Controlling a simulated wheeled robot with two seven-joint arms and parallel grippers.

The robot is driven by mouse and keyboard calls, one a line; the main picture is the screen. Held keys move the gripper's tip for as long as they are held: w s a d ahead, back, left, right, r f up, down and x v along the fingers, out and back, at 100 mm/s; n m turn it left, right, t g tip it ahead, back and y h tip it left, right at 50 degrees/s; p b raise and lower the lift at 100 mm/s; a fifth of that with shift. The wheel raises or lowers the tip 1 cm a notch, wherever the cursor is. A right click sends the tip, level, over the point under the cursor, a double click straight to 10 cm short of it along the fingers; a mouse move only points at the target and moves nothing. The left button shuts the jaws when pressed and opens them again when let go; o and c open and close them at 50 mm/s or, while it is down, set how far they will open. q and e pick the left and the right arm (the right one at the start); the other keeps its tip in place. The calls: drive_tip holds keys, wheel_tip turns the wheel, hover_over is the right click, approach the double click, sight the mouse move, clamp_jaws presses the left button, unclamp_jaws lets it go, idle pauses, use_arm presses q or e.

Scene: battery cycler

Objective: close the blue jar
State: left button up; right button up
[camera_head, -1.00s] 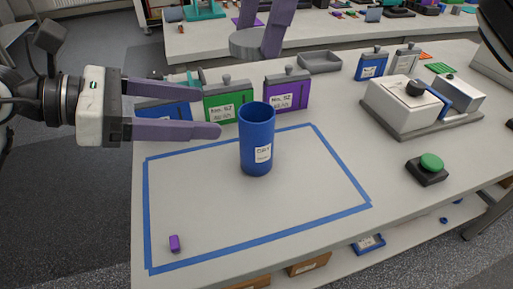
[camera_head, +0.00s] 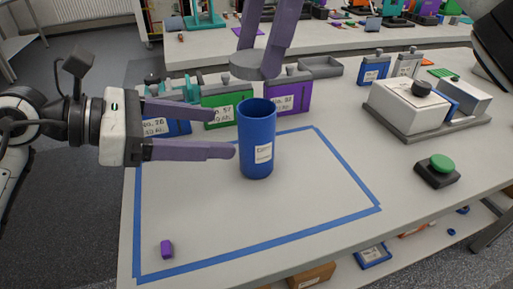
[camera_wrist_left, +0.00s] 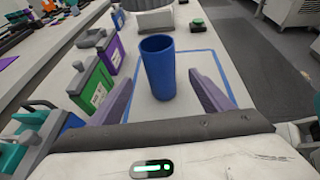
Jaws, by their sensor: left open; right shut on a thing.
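The blue jar (camera_head: 257,150) stands upright and open-topped on the table, with a white label; it also shows in the left wrist view (camera_wrist_left: 158,72). My left gripper (camera_head: 226,133) is open just left of the jar. Its two fingers point at the jar, and the wrist view shows the jar ahead between them. My right gripper (camera_head: 266,40) comes down from the top and is shut on a grey round lid (camera_head: 255,68). The lid is held roughly level above the jar's rim in the picture, apart from it.
Blue, green (camera_head: 220,108) and purple (camera_head: 288,95) labelled containers stand in a row behind the jar. Blue tape (camera_head: 260,257) outlines a mostly clear area holding a small purple block (camera_head: 167,249). A green button (camera_head: 441,163) and a white device (camera_head: 410,108) stand at right.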

sight(257, 134)
use_arm(q)
drive_tip(key=x, duration=1)
drive_tip(key=shift+r, duration=0.15)
drive_tip(key=c, duration=1.6)
use_arm(e)
drive_tip(key=shift+d+f, duration=0.1)
drive_tip(key=shift+f, duration=2.35)
